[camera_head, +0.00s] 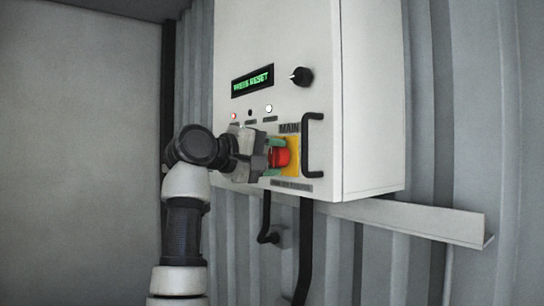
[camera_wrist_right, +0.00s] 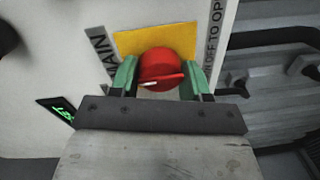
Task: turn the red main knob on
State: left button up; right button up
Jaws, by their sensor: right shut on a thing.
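The red main knob (camera_head: 282,157) sits on a yellow plate (camera_head: 293,157) low on the front of the white cabinet (camera_head: 372,120), beside the label MAIN. My right gripper (camera_head: 274,157) is at the knob, with its green fingers on either side of it. In the right wrist view the red knob (camera_wrist_right: 160,69) lies between the two green fingertips of my right gripper (camera_wrist_right: 160,75), which is shut on it. The knob's ridge runs roughly across from finger to finger. My left gripper is not in view.
A black handle (camera_head: 313,146) stands out just right of the knob. Above are a small black knob (camera_head: 301,76), a green-lit display (camera_head: 252,81) and small lights. Black cables (camera_head: 304,240) hang below, and a metal rail (camera_head: 420,218) runs under the cabinet.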

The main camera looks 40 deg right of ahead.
jog(key=shift+r, duration=0.3)
jog(key=o, duration=0.9)
jog(key=shift+f, duration=0.15)
jog(key=shift+w+a+f, duration=0.1)
jog(key=shift+w+a, duration=0.05)
jog(key=shift+a, duration=0.35)
jog(key=a+b, duration=0.1)
jog(key=a, duration=0.5)
jog(key=w+a+b, duration=0.1)
jog(key=a, duration=0.3)
jog(key=shift+r+b, duration=0.35)
jog(key=shift+r, duration=0.05)
jog(key=shift+d, duration=0.1)
